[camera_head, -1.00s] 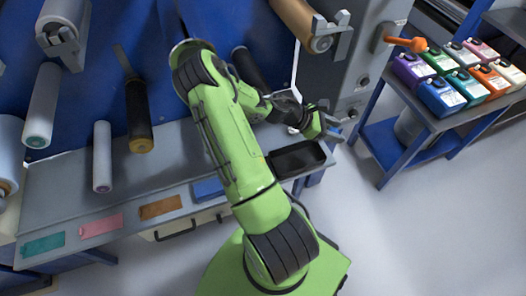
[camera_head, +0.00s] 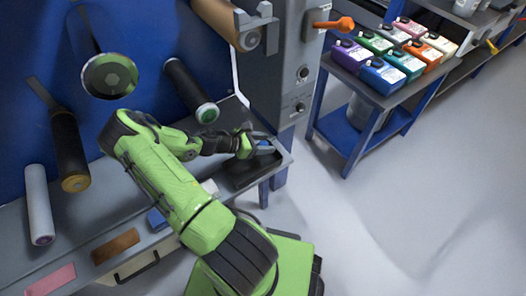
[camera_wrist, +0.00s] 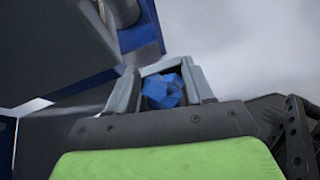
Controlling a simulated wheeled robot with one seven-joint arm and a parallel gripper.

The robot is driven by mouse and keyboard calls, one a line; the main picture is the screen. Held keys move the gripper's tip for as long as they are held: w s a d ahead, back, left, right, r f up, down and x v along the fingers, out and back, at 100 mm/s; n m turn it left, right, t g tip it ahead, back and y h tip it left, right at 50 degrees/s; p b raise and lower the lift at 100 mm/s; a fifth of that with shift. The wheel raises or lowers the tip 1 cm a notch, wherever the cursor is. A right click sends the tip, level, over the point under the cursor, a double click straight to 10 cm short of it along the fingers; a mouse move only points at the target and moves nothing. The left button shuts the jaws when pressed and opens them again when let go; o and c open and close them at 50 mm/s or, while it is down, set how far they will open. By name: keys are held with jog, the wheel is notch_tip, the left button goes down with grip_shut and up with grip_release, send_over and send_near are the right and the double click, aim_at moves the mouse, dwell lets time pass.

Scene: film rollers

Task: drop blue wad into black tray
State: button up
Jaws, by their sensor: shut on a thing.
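My gripper (camera_head: 264,146) is shut on the blue wad (camera_wrist: 163,91), a small crumpled blue lump. In the wrist view the wad sits between the two grey fingers of my gripper (camera_wrist: 165,78). In the head view only a bit of blue shows at the fingertips. The black tray (camera_head: 243,181) is at the right end of the grey counter. My gripper is over the tray's far part in the picture and covers some of it. I cannot tell its exact height above the tray.
The grey counter (camera_head: 78,247) runs left, with coloured pads on it. Several rollers (camera_head: 190,90) stick out from the blue machine wall above it. A grey cabinet with an orange handle (camera_head: 334,24) stands behind the tray. A cart (camera_head: 345,70) with several coloured jugs is at right.

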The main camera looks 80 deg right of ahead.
jog(key=shift+f+b, duration=0.35)
jog(key=shift+f, duration=1.25)
jog(key=shift+f+b, duration=0.3)
jog(key=shift+f, duration=0.3)
jog(key=o, duration=1)
